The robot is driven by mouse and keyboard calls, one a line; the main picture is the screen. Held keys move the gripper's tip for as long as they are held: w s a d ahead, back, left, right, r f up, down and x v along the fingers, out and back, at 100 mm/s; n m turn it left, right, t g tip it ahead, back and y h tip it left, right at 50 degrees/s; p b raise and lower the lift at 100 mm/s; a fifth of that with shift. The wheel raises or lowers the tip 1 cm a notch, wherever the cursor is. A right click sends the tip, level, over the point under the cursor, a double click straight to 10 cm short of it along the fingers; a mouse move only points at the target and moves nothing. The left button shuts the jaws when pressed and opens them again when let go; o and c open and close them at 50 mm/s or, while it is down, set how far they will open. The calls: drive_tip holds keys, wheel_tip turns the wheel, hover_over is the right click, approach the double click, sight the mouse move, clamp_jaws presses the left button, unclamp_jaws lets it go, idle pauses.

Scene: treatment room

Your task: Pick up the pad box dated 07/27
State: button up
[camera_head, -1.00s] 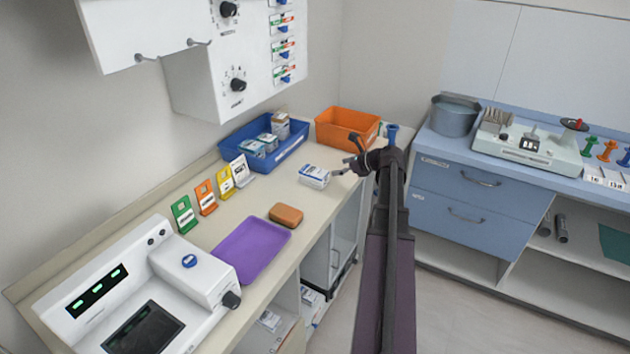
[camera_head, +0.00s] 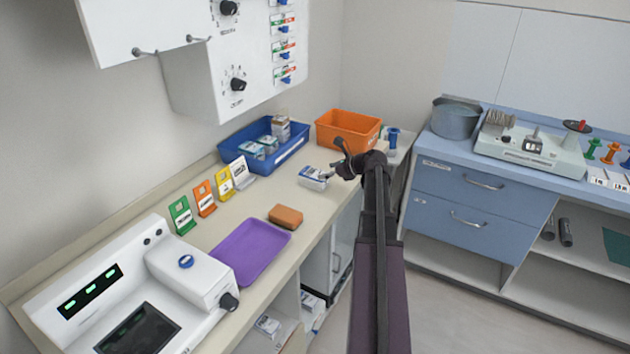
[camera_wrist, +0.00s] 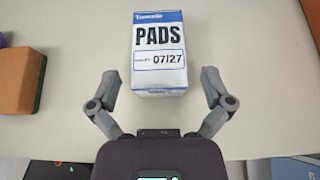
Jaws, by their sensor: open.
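The pad box (camera_wrist: 158,52) is white with blue bands and reads "PADS" and "07/27" in the wrist view. It lies on the beige counter; in the head view the box (camera_head: 313,178) is right of centre on that counter, in front of the bins. My gripper (camera_wrist: 160,82) is open, with one finger on each side of the box's near end and clear gaps to both sides. In the head view my gripper (camera_head: 335,172) is just right of the box. I cannot tell whether its fingers have reached the counter height.
A blue bin (camera_head: 290,153) with several boxes and an orange bin (camera_head: 350,128) stand behind. An orange-brown block (camera_head: 286,216) and a purple tray (camera_head: 250,252) lie nearer. Coloured card stands (camera_head: 205,198) line the wall side. The counter around the box is clear.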

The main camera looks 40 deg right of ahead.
sight(317, 174)
drive_tip(key=shift+b+x, duration=0.75)
drive_tip(key=shift+x, duration=1.2)
drive_tip(key=shift+a, duration=0.1)
drive_tip(key=c, duration=1)
drive_tip(key=shift+o, duration=0.2)
drive_tip(key=shift+r, duration=0.2)
wheel_tip(317, 174, up, 10)
drive_tip(key=p, duration=1)
drive_tip(key=shift+f, duration=0.2)
